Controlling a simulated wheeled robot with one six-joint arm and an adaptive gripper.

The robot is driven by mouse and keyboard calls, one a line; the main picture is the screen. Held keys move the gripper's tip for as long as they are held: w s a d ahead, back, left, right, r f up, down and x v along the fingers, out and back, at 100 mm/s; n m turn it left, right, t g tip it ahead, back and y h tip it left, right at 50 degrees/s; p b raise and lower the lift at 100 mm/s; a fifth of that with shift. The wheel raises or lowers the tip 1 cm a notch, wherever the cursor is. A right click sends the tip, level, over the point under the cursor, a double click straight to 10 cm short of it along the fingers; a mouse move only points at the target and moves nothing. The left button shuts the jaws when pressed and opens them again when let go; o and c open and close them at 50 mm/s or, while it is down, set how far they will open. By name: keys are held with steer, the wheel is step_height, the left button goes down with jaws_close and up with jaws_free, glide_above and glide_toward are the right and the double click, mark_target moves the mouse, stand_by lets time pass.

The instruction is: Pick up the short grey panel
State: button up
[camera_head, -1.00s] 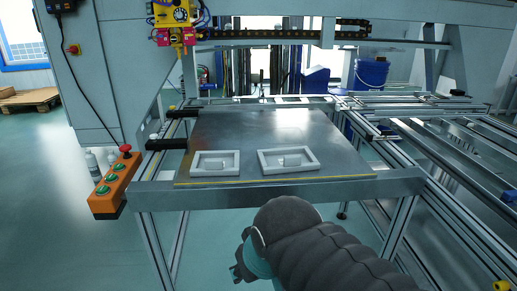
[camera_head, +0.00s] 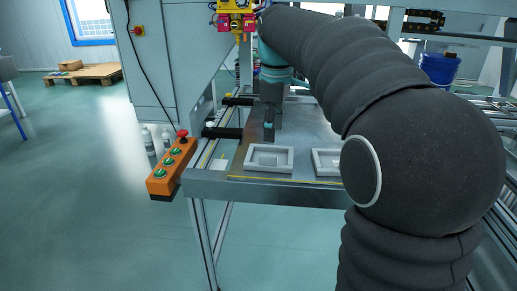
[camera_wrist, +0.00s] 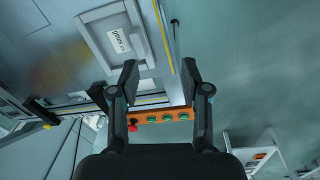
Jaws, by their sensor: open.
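Two light grey, frame-shaped panels with raised rims lie flat on the metal table, near its front edge. The left panel (camera_head: 268,170) looks the smaller of the two; the right panel (camera_head: 322,162) is partly hidden behind my arm. My gripper (camera_head: 269,130) hangs over the table just behind the left panel, apart from it as far as I can see. In the wrist view my gripper (camera_wrist: 157,82) is open with nothing between its fingers. A grey panel (camera_wrist: 88,28) with a white label lies above the fingertips there, probably the left one.
The metal table (camera_head: 228,153) has a yellow strip along its front edge. An orange button box (camera_head: 172,168) with a red stop knob juts from its left front corner. Black bars (camera_head: 222,133) stick out at the left side. A yellow and pink machine head (camera_head: 236,18) hangs above.

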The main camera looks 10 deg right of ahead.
steer(key=n+g, duration=0.1)
steer(key=n, duration=0.1)
glide_above(268, 155)
steer(key=f, duration=0.8)
steer(key=shift+s+a+f+b, duration=0.1)
steer(key=shift+s+a+b, duration=0.1)
steer(key=shift+s+b, duration=0.1)
steer(key=shift+w+d+f, duration=0.1)
steer(key=shift+w+f, duration=0.05)
steer(key=shift+f, duration=1.25)
steer(key=shift+w+d+f, duration=0.1)
steer(key=shift+f, duration=1.25)
jaws_close()
